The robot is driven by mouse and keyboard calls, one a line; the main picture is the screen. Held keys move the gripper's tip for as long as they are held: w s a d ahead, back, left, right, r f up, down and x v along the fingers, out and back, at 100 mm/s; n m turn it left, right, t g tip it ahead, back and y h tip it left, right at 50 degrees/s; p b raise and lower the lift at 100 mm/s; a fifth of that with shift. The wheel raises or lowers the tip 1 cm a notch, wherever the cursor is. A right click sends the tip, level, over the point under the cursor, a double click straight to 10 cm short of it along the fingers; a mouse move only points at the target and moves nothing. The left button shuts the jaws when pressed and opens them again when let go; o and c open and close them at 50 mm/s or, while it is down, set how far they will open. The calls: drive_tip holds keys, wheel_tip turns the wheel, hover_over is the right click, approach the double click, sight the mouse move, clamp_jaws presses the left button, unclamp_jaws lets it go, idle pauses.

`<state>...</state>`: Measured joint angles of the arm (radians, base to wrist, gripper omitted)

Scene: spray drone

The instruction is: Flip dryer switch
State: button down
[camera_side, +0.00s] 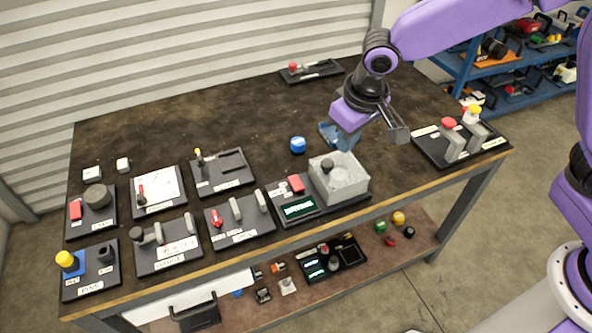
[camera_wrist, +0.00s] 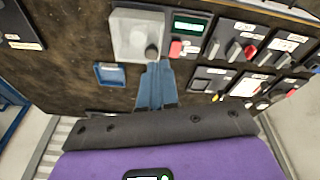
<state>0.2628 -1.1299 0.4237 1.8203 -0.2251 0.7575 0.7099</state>
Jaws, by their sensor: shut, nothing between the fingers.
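I cannot read for certain which label says dryer, so I cannot tell which switch is the dryer's. Several dark panels carry switches: one with a red lever (camera_side: 217,218) and grey uprights, one with a red block (camera_side: 76,210) beside a dark round knob, and a white-faced one with a red and black lever (camera_side: 141,194). A panel with a grey box (camera_side: 340,178), a red switch (camera_side: 297,184) and a lit display is nearest my gripper. My gripper (camera_side: 399,135) is shut and empty above the table's right part. In the wrist view its fingers (camera_wrist: 156,85) point towards that grey box (camera_wrist: 130,30).
A panel with tall grey uprights (camera_side: 453,143) stands at the right end. Another black panel (camera_side: 312,72) is at the back. The table's back middle (camera_side: 200,115) is mostly clear.

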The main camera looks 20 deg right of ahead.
drive_tip(key=w+a+f+m+t, duration=0.1)
drive_tip(key=w+a+f+m, duration=0.2)
drive_tip(key=w, duration=0.6)
wheel_tip(320, 180, down, 2)
drive_tip(key=shift+a+f+m, duration=0.15)
drive_tip(key=shift+a+m, duration=0.15)
drive_tip(key=shift+a, duration=0.8)
hover_over(297, 181)
wheel_tip(297, 181, down, 12)
drive_tip(key=shift+w+r, duration=0.1)
drive_tip(key=shift+w, duration=0.05)
drive_tip(key=shift+a+f, duration=0.1)
drive_tip(key=shift+f, duration=0.8)
drive_tip(key=shift+w+f, duration=0.1)
drive_tip(key=shift+s, duration=0.85)
